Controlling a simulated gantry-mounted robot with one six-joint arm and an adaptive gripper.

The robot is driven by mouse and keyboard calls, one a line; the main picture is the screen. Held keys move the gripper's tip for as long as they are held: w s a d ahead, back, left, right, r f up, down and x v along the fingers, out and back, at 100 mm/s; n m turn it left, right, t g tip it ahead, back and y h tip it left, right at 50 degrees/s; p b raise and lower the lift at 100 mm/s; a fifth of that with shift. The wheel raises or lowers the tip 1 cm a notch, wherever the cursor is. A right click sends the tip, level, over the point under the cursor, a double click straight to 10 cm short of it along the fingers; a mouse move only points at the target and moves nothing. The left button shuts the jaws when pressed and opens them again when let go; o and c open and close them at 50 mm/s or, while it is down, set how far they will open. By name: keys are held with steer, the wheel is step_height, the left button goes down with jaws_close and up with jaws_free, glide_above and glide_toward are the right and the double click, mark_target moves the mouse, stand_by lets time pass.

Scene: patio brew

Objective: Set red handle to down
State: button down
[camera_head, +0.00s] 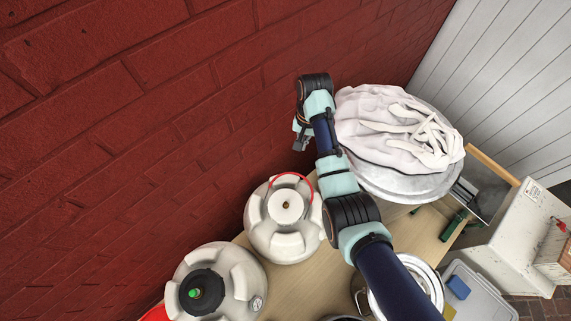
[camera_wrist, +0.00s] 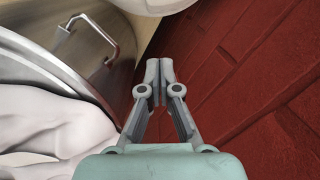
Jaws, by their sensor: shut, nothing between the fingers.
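The red handle (camera_head: 291,174) is a thin curved hoop on a white domed keg (camera_head: 259,236) in the head view. It arcs on the wall side of the keg's top, around a round pale cap (camera_head: 285,206). I cannot tell its exact tilt. My gripper (camera_head: 298,143) is beyond the keg, near the brick wall and left of the cloth-covered pot. In the wrist view my gripper (camera_wrist: 160,70) has its fingertips together with nothing between them. The red handle does not show in that view; only part of a pale rounded thing (camera_wrist: 152,5) shows at the top edge.
A steel pot (camera_wrist: 58,48) with a side handle (camera_wrist: 94,36) and white cloth (camera_head: 385,125) stands right of my arm. A second keg (camera_head: 238,285) with a black top is at lower left. The red brick wall (camera_head: 130,130) runs behind. A grey bin (camera_head: 480,292) is lower right.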

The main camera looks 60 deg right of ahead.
steer(key=shift+s+a+f+b, duration=0.15)
steer(key=shift+a+f, duration=0.65)
steer(key=shift+f, duration=0.55)
steer(key=shift+a+f+b, duration=0.1)
steer(key=shift+a+f, duration=0.65)
steer(key=shift+f, duration=0.65)
steer(key=shift+s+a+f+b, duration=0.15)
steer(key=shift+a+f, duration=0.65)
steer(key=shift+f, duration=0.55)
